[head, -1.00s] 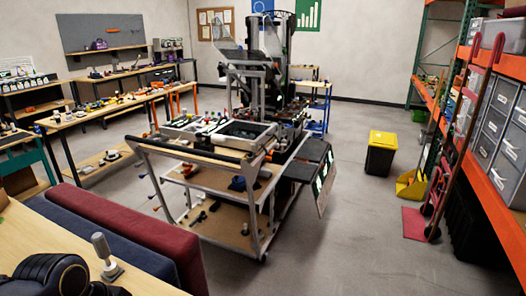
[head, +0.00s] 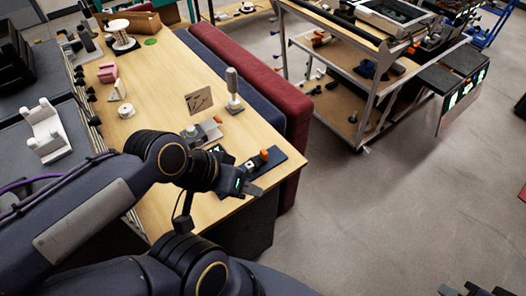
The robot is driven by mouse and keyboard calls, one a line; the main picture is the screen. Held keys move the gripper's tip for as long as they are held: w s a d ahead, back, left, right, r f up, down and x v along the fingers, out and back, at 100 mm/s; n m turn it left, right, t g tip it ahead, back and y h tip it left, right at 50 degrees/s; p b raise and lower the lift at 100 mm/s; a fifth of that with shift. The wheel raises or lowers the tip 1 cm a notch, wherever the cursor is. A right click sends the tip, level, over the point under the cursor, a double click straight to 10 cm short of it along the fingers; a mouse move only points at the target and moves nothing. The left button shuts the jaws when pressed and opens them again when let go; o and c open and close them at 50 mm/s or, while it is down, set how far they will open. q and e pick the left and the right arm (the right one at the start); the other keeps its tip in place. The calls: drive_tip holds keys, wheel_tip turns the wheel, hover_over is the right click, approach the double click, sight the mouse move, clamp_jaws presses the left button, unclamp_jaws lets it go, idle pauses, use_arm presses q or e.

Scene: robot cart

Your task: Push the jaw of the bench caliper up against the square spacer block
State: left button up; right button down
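A dark flat plate (head: 284,154) with an orange-tipped part (head: 264,155) lies near the right edge of the wooden table. It looks like the bench caliper, but my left gripper partly covers its near end. I cannot make out the jaw or the square spacer block. A grey device (head: 204,132) with an orange knob sits just behind it. My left gripper (head: 254,190) is over the table edge, close to the near end of the plate; its finger gap is unclear. My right gripper (head: 474,291) is cut off at the bottom right corner, far from the table.
A grey-handled upright tool (head: 233,92) and a small card with marks (head: 199,99) stand behind the devices. A pink object (head: 107,72) and a white spool-like stand (head: 121,37) are farther back. A red padded bench (head: 290,100) borders the table's right side.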

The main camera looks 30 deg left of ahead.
use_arm(q)
drive_tip(key=shift+w+a+r+m, duration=0.1)
drive_tip(key=shift+w+a+m, duration=0.15)
drive_tip(key=shift+m, duration=0.25)
drive_tip(key=shift+c, duration=1)
drive_tip(key=w+a+m+g, duration=0.1)
drive_tip(key=w+m, duration=0.1)
drive_tip(key=m, duration=0.2)
drive_tip(key=w+a+m+g+y, duration=0.1)
drive_tip(key=w+m, duration=0.2)
drive_tip(key=m, duration=0.1)
drive_tip(key=w+a+m+g+y+b, duration=0.1)
drive_tip(key=w+m, duration=0.2)
drive_tip(key=m, duration=0.2)
drive_tip(key=shift+r+g, duration=0.3)
drive_tip(key=shift+r, duration=0.1)
drive_tip(key=shift+c, duration=0.2)
drive_tip(key=m+g+y, duration=0.2)
drive_tip(key=m, duration=0.7)
hover_over(264, 151)
drive_tip(key=shift+s+f, duration=0.2)
drive_tip(key=shift+f, duration=0.55)
drive_tip(key=shift+w+f+m, duration=0.15)
drive_tip(key=shift+m, duration=0.35)
drive_tip(key=shift+f, duration=3.8)
clamp_jaws()
